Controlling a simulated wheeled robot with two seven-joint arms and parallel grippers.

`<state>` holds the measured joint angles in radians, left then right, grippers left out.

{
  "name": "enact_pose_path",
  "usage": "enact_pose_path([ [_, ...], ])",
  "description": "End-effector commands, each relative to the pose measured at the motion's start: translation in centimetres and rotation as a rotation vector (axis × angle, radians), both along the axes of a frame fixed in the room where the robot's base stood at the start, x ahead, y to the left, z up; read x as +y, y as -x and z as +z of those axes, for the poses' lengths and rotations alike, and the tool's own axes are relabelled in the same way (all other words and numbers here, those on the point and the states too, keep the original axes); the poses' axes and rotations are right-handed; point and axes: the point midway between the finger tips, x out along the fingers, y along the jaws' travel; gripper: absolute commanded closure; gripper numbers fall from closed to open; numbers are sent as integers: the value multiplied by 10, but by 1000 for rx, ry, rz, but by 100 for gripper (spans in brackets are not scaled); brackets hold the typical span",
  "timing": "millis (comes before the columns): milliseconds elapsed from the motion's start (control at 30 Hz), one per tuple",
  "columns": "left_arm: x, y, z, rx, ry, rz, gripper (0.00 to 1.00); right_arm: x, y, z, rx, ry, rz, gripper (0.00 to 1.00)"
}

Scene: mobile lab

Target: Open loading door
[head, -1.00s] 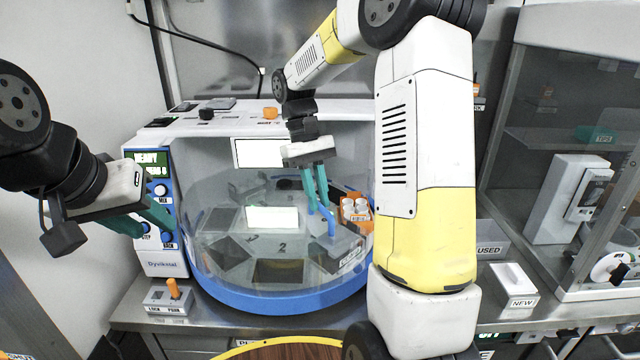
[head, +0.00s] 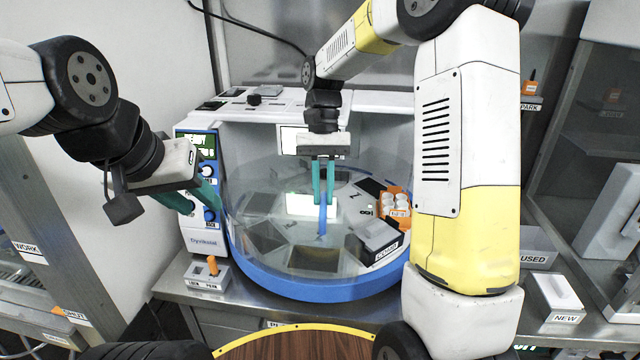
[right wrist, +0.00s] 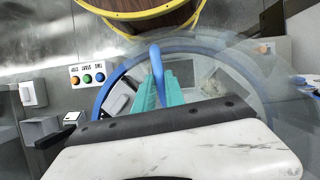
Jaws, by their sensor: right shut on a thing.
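The machine (head: 203,246) is a white-and-blue unit with a clear curved front over a blue-rimmed round chamber (head: 290,283). A blue handle (head: 323,216) stands upright at the clear front, and I take it to be the loading door's handle. My right gripper (head: 322,198) is shut on this handle, its teal fingers on either side. In the right wrist view the blue handle (right wrist: 158,75) shows between the teal fingers. The door's edges are hard to make out. My left gripper (head: 192,200) is open and empty in front of the control panel (head: 208,160).
An orange rack with white-capped tubes (head: 394,207) and a dark labelled box (head: 378,240) sit at the chamber's right side. A small lever switch box (head: 207,275) stands at front left. A round wooden top with a yellow rim (head: 300,345) is in front. A glass cabinet stands right.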

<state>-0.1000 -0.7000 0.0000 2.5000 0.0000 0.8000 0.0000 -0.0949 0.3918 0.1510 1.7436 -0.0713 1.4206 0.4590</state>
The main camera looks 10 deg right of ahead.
Motion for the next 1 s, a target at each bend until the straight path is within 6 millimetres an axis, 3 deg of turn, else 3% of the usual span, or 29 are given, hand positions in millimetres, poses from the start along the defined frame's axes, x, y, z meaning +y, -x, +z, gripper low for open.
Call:
enact_pose_path([
  [200,0,0,0,0,0,0,64,0,-2,0,-6,0,0,100],
  [233,0,0,0,0,0,0,64,0,-2,0,-6,0,0,82],
  [333,0,0,0,0,0,0,64,0,-2,0,-5,0,0,64],
  [667,0,0,0,0,0,0,64,0,-2,2,-3,0,1,64],
  [1000,0,0,0,0,0,0,64,-2,-22,47,-6,0,0,64],
])
